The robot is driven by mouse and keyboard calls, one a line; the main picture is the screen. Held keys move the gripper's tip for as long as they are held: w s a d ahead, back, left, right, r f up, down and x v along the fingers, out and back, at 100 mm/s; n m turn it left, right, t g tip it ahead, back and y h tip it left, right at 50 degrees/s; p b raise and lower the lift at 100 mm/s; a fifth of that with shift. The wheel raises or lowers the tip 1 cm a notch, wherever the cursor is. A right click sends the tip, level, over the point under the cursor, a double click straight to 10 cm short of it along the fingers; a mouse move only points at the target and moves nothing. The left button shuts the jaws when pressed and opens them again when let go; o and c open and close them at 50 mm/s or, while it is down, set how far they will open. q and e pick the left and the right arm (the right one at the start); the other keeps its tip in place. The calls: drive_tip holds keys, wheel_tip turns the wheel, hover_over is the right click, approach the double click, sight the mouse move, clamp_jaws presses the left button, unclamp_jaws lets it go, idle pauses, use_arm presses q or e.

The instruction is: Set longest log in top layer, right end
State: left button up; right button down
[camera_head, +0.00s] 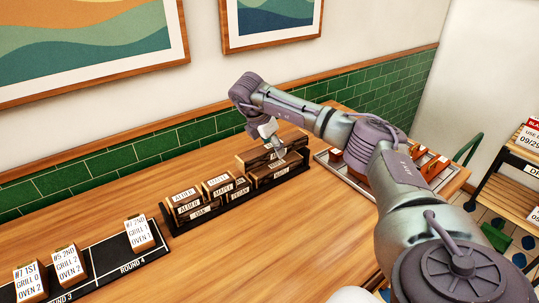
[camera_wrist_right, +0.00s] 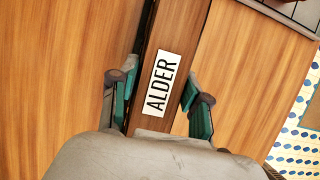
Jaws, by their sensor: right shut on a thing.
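Dark wooden logs with white labels lie stacked in a black rack (camera_head: 235,212) on the counter. Its left part holds several shorter logs (camera_head: 186,195), some in an upper layer. Larger logs (camera_head: 262,182) are stacked at the right end. My right gripper (camera_head: 276,152) is over this right end, pointing down. In the right wrist view, my right gripper (camera_wrist_right: 158,95) has its green-padded fingers on both sides of a log labelled ALDER (camera_wrist_right: 180,45) and is shut on it. I cannot tell whether this log touches those below. My left gripper is out of view.
A metal tray (camera_head: 322,157) with orange-brown items stands right of the rack, behind my right arm. A black board (camera_head: 100,262) with white labelled blocks lies at the front left. The green-tiled wall (camera_head: 110,160) bounds the back. A shelf cart (camera_head: 515,180) stands right.

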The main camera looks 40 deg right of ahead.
sight(271, 167)
drive_tip(key=shift+w+a+f, duration=0.25)
drive_tip(key=shift+w+f, duration=0.15)
drive_tip(key=shift+w, duration=0.05)
wheel_tip(271, 167, down, 3)
drive_tip(key=shift+s+f+p, duration=0.1)
drive_tip(key=shift+f+p, duration=0.05)
drive_tip(key=shift+p, duration=0.55)
drive_tip(key=shift+f, duration=0.25)
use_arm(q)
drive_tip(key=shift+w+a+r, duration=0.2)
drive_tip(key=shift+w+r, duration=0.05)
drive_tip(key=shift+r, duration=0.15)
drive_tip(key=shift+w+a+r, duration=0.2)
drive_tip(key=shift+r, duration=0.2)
use_arm(e)
drive_tip(key=shift+f, duration=0.15)
drive_tip(key=c, duration=0.5)
unclamp_jaws()
drive_tip(key=shift+c, duration=0.2)
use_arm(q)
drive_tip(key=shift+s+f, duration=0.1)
